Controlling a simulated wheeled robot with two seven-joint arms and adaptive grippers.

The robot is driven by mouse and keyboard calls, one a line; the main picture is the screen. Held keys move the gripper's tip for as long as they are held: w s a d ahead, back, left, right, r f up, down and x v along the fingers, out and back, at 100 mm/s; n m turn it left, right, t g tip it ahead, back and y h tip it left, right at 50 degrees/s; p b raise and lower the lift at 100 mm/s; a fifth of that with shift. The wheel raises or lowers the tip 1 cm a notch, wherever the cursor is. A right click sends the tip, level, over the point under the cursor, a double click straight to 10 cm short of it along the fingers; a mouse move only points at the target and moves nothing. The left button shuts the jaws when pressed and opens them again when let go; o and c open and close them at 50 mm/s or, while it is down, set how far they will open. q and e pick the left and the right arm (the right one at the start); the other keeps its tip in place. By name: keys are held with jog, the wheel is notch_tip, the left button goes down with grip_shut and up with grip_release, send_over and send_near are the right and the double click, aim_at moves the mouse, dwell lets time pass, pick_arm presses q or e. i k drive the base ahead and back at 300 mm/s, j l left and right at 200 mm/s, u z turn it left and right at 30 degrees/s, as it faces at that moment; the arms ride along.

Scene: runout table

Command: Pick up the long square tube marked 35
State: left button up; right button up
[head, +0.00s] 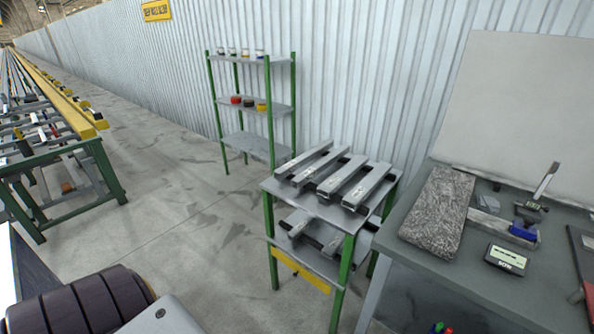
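Several long grey square tubes lie side by side across dark bars on the upper shelf of a green-legged stand (330,212). One tube (372,186) is at the right, another (342,178) is to its left, and more lie further left. Small marks show on them, but I cannot read any number, so I cannot tell which is 35. More grey pieces (303,228) lie on the lower shelf, partly hidden. Neither of my grippers is in view. A dark ribbed part, probably mine, shows at the bottom left.
A workbench (400,262) at the right holds a stone slab (438,208), a digital display (506,259) and tools. A green-framed shelf (272,148) stands by the corrugated wall. The runout table (105,172) is at the left. The floor between is clear.

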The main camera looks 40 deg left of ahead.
aim_at(299, 181)
jog(key=i+l+u, duration=0.1)
jog(key=u, duration=0.4)
jog(key=l+u, duration=0.2)
jog(key=u, duration=0.25)
jog(key=i+l+u, duration=0.1)
jog(key=l+u, duration=0.15)
jog(key=u, duration=0.25)
